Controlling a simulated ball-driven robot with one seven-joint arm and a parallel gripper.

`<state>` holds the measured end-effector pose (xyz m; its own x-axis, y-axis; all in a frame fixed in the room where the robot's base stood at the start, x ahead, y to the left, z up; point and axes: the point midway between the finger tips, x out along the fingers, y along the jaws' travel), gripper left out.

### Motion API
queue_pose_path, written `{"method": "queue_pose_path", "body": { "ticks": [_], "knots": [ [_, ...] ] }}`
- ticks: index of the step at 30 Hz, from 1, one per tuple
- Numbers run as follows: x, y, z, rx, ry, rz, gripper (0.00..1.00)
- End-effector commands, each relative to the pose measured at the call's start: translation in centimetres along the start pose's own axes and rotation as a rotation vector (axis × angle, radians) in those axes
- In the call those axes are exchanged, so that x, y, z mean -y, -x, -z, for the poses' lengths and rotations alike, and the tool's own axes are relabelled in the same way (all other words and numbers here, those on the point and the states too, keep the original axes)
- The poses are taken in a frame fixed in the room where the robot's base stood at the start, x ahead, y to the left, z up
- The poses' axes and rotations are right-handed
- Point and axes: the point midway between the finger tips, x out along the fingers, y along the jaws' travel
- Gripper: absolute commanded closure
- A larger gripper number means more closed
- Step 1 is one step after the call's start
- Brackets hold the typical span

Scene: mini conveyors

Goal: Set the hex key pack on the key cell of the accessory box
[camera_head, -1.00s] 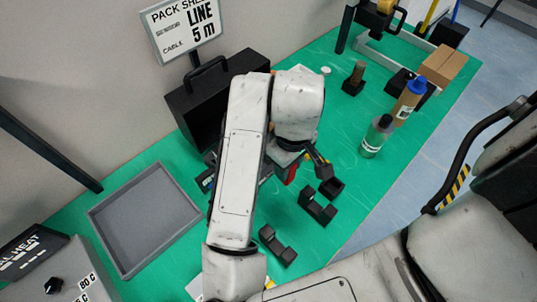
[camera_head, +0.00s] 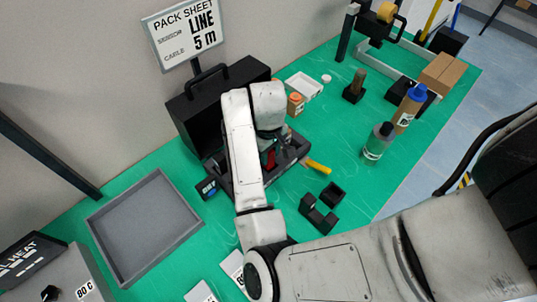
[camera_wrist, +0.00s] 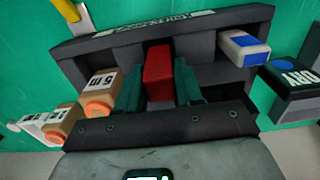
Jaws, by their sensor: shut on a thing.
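My gripper (camera_wrist: 159,84) is shut on a red block, which I take to be the hex key pack (camera_wrist: 158,70), with a dark green finger on each side in the wrist view. The pack is upright over the middle of the dark grey accessory box (camera_wrist: 185,128); I cannot tell whether it touches the cell floor. In the head view the pack (camera_head: 270,160) shows as a red patch beside my wrist, and the box (camera_head: 290,158) is partly hidden by my arm.
A black "DRY" pack (camera_wrist: 292,78) lies right of the box. A yellow-handled thing (camera_head: 318,166) lies beside the box. A black case (camera_head: 205,110) stands behind it. A grey tray (camera_head: 120,215) is at left, black blocks (camera_head: 318,213) in front, bottles (camera_head: 378,143) at right.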

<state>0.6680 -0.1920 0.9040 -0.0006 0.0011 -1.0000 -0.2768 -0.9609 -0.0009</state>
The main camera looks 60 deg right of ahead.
Motion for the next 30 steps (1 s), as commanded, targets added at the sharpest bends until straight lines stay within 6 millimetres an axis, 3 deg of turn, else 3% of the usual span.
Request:
{"method": "queue_pose_path", "body": {
  "ticks": [5, 16, 17, 24, 30],
  "knots": [
    [0.1, -1.6, 0.0, 0.001, 0.002, 0.001, 0.95],
    [0.0, -2.1, 0.0, -0.001, 0.001, -0.001, 0.95],
    [0.0, -2.1, 0.0, -0.001, 0.000, -0.001, 0.63],
    [0.0, -2.1, 0.0, -0.001, 0.000, 0.000, 0.40],
    [0.0, -2.0, 0.0, -0.001, 0.000, 0.000, 0.39]
  ]
}}
